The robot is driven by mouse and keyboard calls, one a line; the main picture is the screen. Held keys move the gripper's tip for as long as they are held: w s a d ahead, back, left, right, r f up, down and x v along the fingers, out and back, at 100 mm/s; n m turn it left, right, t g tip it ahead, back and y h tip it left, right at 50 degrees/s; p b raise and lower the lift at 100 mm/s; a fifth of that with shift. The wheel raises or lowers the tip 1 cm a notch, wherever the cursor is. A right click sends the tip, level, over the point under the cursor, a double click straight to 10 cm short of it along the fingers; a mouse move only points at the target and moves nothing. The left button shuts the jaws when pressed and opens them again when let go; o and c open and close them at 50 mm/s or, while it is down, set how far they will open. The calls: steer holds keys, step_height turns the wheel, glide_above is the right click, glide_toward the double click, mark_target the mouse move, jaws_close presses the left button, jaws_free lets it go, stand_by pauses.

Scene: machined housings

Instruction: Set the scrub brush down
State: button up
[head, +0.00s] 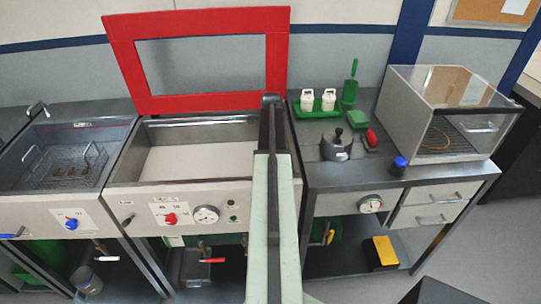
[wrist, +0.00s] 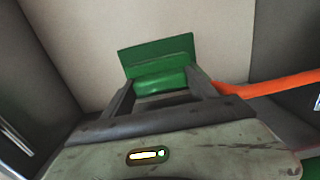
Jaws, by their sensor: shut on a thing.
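In the wrist view, my gripper (wrist: 161,95) is shut on a green thing, which I take to be the scrub brush (wrist: 157,58). A flat green plate sticks out beyond the fingers, and a rounded green part lies between them. Pale and dark surfaces lie behind it, and I see no clear contact with them. In the head view my arm reaches up the middle, its end at the right edge of the central basin. The fingers and the held brush cannot be made out there.
The central basin (head: 118,170) stands open under a raised red frame (head: 119,60).

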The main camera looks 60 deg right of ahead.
steer(key=o, duration=1.3)
step_height(320, 180, up, 12)
steer(key=p, duration=1.2)
steer(key=shift+r+p, duration=0.15)
steer(key=shift+p, duration=0.15)
steer(key=w+a+n, duration=0.4)
steer(key=w+a, duration=0.1)
steer(key=a, duration=0.4)
steer(key=w+a+n, duration=0.5)
steer(key=a, duration=0.5)
steer(key=w+a+n, duration=0.4)
steer(key=w+a, duration=0.2)
steer(key=a, duration=0.3)
steer(key=a+n, duration=1.5)
steer(key=a, duration=1.8)
steer(key=shift+s+n, duration=0.35)
steer(key=shift+n, duration=0.05)
